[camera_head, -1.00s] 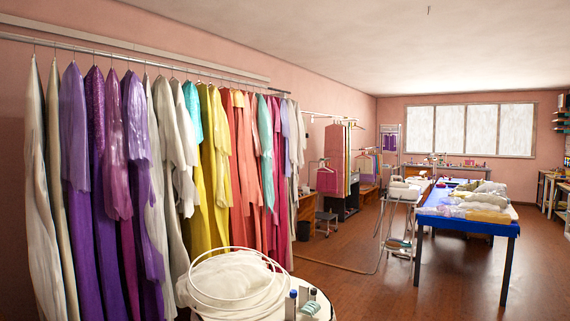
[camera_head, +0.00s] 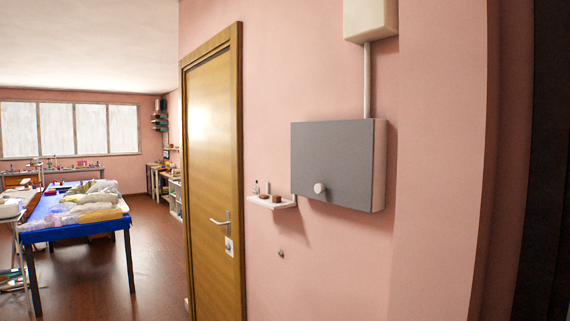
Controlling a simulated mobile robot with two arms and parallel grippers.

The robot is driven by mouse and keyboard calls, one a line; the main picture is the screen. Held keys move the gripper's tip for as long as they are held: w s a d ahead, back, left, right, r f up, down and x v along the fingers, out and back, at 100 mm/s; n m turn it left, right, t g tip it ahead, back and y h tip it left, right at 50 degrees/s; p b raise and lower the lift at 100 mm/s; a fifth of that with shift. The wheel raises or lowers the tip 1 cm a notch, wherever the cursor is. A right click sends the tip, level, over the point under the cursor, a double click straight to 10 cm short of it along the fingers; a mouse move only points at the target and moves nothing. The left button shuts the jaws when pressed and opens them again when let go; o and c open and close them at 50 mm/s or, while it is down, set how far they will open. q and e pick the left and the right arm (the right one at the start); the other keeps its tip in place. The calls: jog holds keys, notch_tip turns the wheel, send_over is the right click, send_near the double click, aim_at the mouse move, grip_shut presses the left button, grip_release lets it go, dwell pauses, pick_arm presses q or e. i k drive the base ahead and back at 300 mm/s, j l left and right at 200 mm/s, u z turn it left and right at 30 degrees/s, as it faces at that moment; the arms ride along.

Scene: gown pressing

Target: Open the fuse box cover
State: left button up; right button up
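The fuse box is on the pink wall at the right of the head view. Its flat grey cover (camera_head: 333,161) is shut and faces left, with a round white knob (camera_head: 320,188) near its lower middle. The pale side of the box (camera_head: 379,165) shows on the right. A grey conduit (camera_head: 367,80) runs up from the box to a smaller cream box (camera_head: 370,18). Neither of my grippers is in view.
A small white shelf (camera_head: 272,201) with little items sits left of the fuse box. A closed wooden door (camera_head: 213,170) is further left. A blue table (camera_head: 75,229) piled with fabric stands at the far left. Brown floor (camera_head: 160,250) is clear between table and door.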

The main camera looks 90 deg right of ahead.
aim_at(332, 162)
jog(key=z, duration=3.05)
